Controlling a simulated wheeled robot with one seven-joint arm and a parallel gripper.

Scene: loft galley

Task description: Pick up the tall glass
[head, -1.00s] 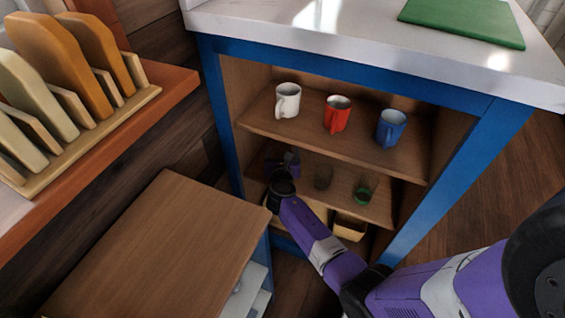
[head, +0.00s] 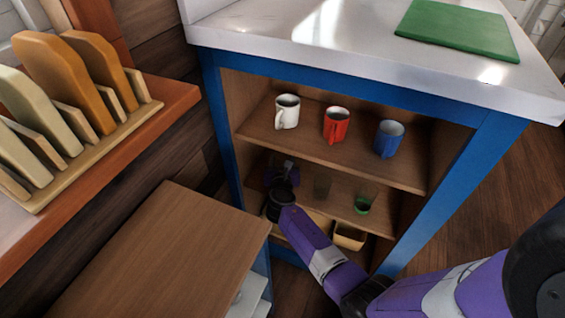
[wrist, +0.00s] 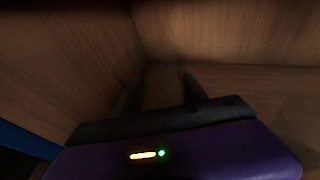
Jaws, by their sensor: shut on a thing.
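My gripper (head: 282,172) is inside the lower left part of the blue-framed shelf unit, and my arm hides much of that corner. In the wrist view its two fingers (wrist: 160,88) are shut on a faint, see-through shape, the tall glass (wrist: 163,84). Its outline is hard to make out in the dark, and the head view mostly hides it behind my wrist. I cannot tell whether its base touches the shelf board.
A clear glass (head: 322,184) and a green-bottomed glass (head: 362,204) stand to the right on the same shelf. White (head: 288,112), red (head: 336,125) and blue (head: 389,139) mugs stand on the shelf above. A wooden-topped cabinet (head: 165,255) is close in front at left.

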